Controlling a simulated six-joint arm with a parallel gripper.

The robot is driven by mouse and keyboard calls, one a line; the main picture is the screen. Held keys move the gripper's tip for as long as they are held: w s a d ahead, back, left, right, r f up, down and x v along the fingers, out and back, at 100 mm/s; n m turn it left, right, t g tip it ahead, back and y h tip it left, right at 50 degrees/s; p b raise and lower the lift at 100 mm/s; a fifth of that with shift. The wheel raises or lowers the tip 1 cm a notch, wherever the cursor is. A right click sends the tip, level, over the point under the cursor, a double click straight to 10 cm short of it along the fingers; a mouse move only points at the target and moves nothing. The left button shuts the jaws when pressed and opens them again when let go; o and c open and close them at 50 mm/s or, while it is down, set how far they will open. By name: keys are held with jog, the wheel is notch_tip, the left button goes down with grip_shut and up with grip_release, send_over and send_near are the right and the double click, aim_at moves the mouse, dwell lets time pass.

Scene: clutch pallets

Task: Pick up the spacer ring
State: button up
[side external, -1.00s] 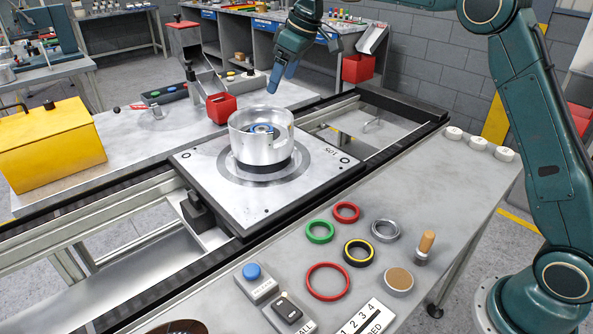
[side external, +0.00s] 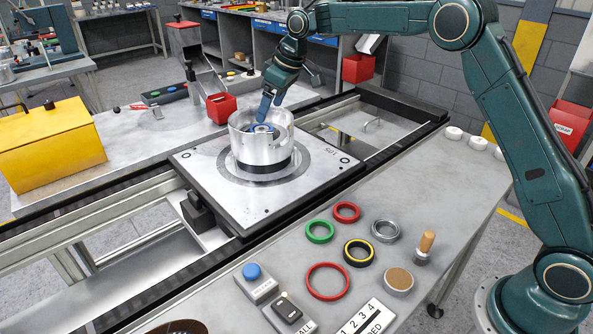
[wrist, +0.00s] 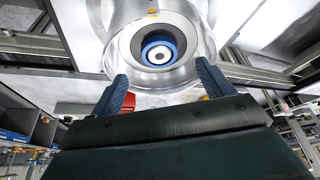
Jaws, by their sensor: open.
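Several rings lie flat on the near bench. They are a plain silver ring (side external: 386,222), a green ring (side external: 320,240), a small red ring (side external: 347,204), a large red ring (side external: 327,265) and a black-and-yellow ring (side external: 359,264). I cannot tell which is called the spacer ring. My gripper (side external: 266,108) is open at the silver clutch housing (side external: 252,150), its blue fingers just above or at the rim. In the wrist view my gripper (wrist: 163,84) has empty space between its fingers. There the housing (wrist: 202,40) holds a blue hub (wrist: 158,62) with a dark ring around it.
The housing stands on a square pallet (side external: 215,190) between dark conveyor rails. A yellow box (side external: 50,150) and a red bin (side external: 221,107) stand beyond. A wooden-handled tool (side external: 427,243), a brown-topped disc (side external: 399,280) and control boxes (side external: 256,287) share the near bench.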

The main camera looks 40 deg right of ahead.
aim_at(263, 128)
jog(key=shift+w+a+f, duration=0.1)
jog(key=shift+w+f, duration=0.05)
jog(key=shift+f, duration=0.2)
jog(key=shift+x, duration=2.55)
jog(key=c, duration=1.1)
jog(key=shift+o, duration=0.2)
notch_tip(263, 128, up, 10)
